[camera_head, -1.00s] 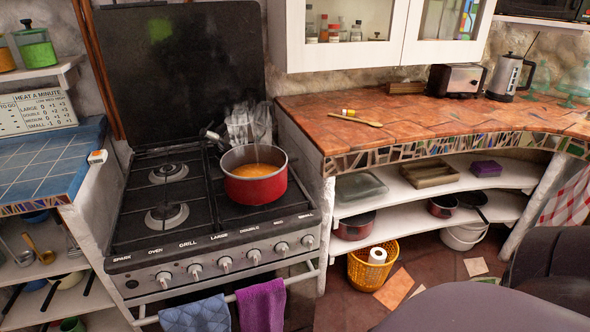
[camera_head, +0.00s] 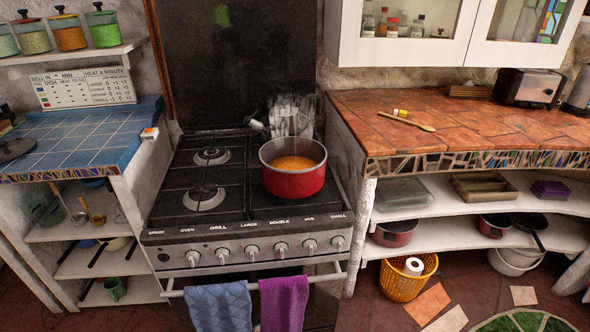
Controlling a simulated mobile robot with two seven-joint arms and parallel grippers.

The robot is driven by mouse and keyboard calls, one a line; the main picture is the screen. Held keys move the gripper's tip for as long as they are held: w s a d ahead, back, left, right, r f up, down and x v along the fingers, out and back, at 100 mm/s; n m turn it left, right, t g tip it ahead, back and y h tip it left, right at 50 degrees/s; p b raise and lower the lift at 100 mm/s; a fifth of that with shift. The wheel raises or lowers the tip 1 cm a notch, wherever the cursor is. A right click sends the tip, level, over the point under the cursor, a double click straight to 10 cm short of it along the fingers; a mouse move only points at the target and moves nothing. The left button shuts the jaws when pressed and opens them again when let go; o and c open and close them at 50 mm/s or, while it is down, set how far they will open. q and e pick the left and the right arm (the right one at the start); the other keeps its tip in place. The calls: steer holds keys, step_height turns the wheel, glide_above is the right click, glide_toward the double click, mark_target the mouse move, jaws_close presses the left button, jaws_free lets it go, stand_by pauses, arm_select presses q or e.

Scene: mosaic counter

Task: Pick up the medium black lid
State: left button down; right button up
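A dark round lid with a knob (camera_head: 14,149) lies on the blue tiled counter (camera_head: 75,140) at the left edge of the head view, partly cut off by the frame. A red pot (camera_head: 293,184) with orange liquid and steam stands uncovered on the right side of the stove (camera_head: 205,230). Neither of my grippers is in view.
Glass jars (camera_head: 70,32) stand on a shelf above the blue counter. Two towels, blue (camera_head: 218,307) and purple (camera_head: 284,303), hang on the stove's front rail. A wooden spoon (camera_head: 407,120) lies on the orange tiled counter (camera_head: 470,125). A yellow basket (camera_head: 405,283) is on the floor.

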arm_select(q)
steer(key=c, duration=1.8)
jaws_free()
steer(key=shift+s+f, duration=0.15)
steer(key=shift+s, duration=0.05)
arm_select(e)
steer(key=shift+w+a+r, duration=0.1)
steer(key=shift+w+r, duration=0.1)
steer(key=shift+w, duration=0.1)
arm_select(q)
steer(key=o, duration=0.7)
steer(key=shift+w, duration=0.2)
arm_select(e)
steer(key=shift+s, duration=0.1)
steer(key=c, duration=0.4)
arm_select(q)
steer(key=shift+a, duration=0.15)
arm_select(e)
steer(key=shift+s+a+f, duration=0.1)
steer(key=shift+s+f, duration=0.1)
